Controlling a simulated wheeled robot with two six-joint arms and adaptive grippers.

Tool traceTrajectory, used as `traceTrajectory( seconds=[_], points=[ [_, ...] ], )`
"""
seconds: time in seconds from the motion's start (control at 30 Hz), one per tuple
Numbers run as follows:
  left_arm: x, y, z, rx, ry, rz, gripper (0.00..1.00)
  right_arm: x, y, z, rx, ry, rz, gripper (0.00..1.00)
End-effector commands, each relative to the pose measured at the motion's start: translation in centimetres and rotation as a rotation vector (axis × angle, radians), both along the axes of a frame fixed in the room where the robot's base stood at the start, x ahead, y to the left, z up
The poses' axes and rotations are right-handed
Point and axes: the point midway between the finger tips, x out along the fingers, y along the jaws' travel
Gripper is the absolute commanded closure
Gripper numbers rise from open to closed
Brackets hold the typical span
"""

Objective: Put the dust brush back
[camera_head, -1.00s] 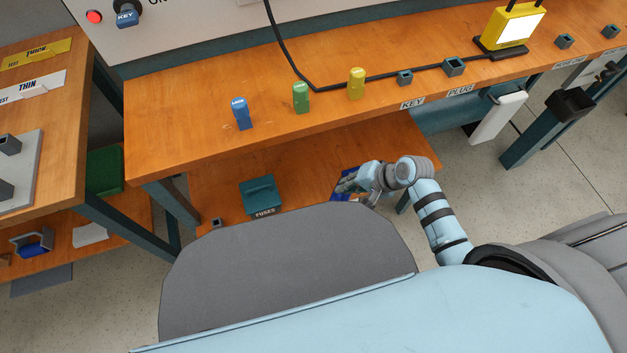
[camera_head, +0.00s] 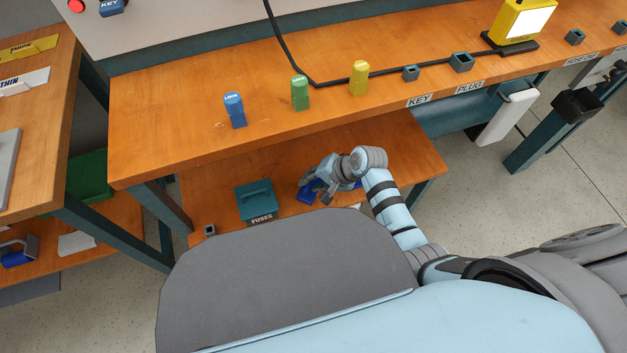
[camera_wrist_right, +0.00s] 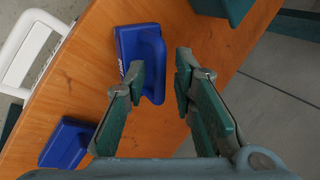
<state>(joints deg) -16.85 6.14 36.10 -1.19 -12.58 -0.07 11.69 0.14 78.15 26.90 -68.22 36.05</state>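A blue block with a raised handle and white lettering (camera_wrist_right: 132,48) lies on the wooden lower shelf (camera_wrist_right: 85,85), between the fingers of my right gripper (camera_wrist_right: 158,70). I cannot tell for sure that it is the dust brush. The right gripper is open; its left finger overlaps the handle, and a gap shows on the other side. In the head view the right gripper (camera_head: 322,192) is low over the shelf, partly covering this blue block (camera_head: 306,196). A second blue block (camera_wrist_right: 66,143) lies at lower left in the wrist view. My left gripper is out of view.
A teal FUSES box (camera_head: 257,201) stands on the shelf to the left. A small grey socket (camera_head: 209,230) is near the shelf's left end. The orange bench top (camera_head: 180,145) overhangs the shelf. A grey bench leg (camera_head: 418,195) is at right.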

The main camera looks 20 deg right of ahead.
Motion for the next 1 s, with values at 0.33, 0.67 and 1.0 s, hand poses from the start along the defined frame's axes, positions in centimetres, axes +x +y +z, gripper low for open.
traceTrajectory(
  seconds=[0.33,0.67,1.0],
  points=[
    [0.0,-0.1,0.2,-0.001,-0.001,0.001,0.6,0.0,-0.1,0.4,0.0,0.0,0.0,0.71],
    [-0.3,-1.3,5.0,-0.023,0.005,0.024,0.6,-2.9,-3.4,7.4,-0.003,-0.001,0.001,0.71],
    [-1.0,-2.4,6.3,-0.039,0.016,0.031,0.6,-4.4,-5.0,10.3,0.001,0.0,0.001,0.71]
  ],
)
